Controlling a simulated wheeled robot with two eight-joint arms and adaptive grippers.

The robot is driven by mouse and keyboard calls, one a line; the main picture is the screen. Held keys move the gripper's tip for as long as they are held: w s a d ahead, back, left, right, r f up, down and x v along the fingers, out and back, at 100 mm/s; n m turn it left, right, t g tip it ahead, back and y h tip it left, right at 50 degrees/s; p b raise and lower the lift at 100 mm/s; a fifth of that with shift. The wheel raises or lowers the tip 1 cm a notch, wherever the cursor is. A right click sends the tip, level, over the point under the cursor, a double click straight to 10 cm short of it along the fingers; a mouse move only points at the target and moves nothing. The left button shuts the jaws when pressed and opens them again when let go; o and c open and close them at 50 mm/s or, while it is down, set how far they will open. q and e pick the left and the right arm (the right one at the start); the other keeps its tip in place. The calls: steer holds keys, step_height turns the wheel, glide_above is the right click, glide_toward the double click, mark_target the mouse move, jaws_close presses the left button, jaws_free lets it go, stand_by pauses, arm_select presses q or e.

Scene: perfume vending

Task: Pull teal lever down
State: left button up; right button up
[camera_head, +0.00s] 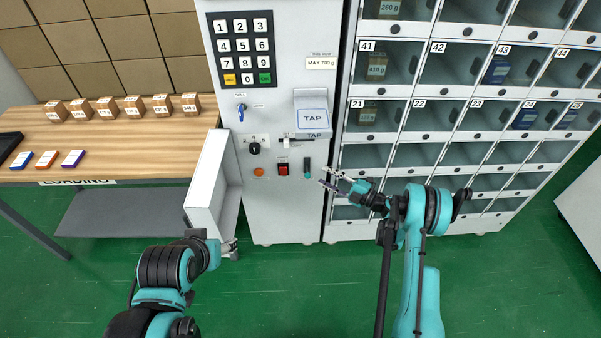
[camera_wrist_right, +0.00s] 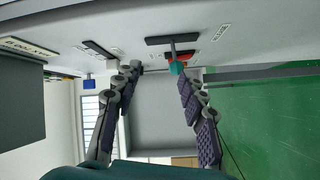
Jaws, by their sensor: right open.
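The teal lever (camera_head: 307,168) is on the front of the grey machine (camera_head: 288,215), right of the red switch (camera_head: 283,169). In the right wrist view its teal end (camera_wrist_right: 176,67) sticks out from a dark slot, close to the tip of the finger on the right. My right gripper (camera_head: 331,179) is open in front of the panel, just right of the lever; the gap (camera_wrist_right: 158,76) between its fingers looks empty. Whether a finger touches the lever cannot be told. My left gripper (camera_head: 232,247) is low, near the open flap; its finger state is unclear.
A card reader marked TAP (camera_head: 312,117) juts out above the lever. A white flap or bin (camera_head: 208,185) stands out at the machine's left. Numbered lockers (camera_head: 415,155) fill the right side. A wooden table (camera_head: 130,135) with boxes is at left. Green floor is clear in front.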

mark_target(307, 175)
steer(key=shift+g, duration=0.5)
steer(key=a, duration=0.2)
steer(key=w+a+f+b, duration=0.1)
steer(key=a, duration=0.1)
steer(key=w+a+f+b, duration=0.1)
steer(key=a, duration=0.1)
steer(key=shift+w+a+f, duration=0.15)
steer(key=shift+w+f, duration=0.1)
steer(key=shift+w+a+r, duration=0.1)
steer(key=shift+w+a, duration=0.25)
steer(key=shift+a, duration=0.1)
steer(key=shift+n, duration=0.3)
jaws_close()
